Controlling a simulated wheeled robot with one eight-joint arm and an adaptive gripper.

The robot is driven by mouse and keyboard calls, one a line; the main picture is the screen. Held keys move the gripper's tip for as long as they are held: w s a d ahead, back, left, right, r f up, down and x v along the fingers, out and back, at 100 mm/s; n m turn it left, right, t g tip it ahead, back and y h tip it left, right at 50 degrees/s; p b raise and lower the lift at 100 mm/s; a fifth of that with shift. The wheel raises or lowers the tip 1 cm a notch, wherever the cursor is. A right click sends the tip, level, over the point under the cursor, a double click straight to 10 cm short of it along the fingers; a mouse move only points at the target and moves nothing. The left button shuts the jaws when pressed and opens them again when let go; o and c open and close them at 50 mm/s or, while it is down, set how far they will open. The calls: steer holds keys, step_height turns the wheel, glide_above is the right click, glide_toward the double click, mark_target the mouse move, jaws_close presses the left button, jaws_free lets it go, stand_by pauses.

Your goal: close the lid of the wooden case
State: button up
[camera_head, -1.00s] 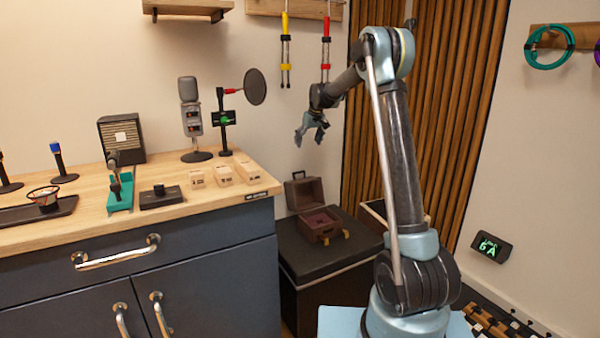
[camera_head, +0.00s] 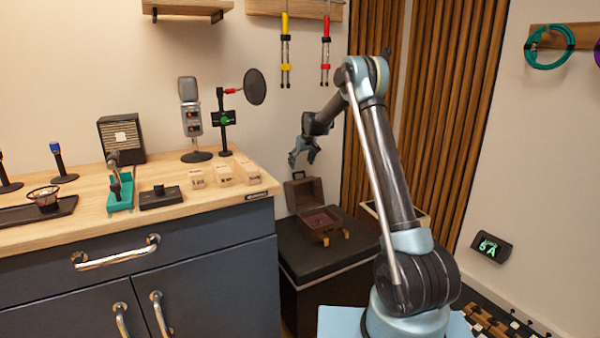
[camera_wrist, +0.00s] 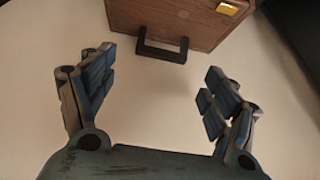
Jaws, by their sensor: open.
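The wooden case (camera_head: 322,235) stands on a dark low cabinet, its brown lid (camera_head: 304,194) raised upright at the back and its inside showing. Two gold-coloured latches show on its front. In the wrist view, a brown wooden panel of the case (camera_wrist: 178,18) with a dark handle (camera_wrist: 161,50) and a gold fitting is at the top edge. My gripper (camera_head: 302,161) is just above the raised lid in the head view, pointing down and empty. In the wrist view its two fingers (camera_wrist: 158,92) are spread wide, with the handle beyond them and apart from them.
The dark cabinet top (camera_head: 300,258) has bare room in front of the case. A wooden-edged open box (camera_head: 375,212) is to its right, partly behind my arm.

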mark_target(299, 172)
steer(key=shift+x, duration=2.55)
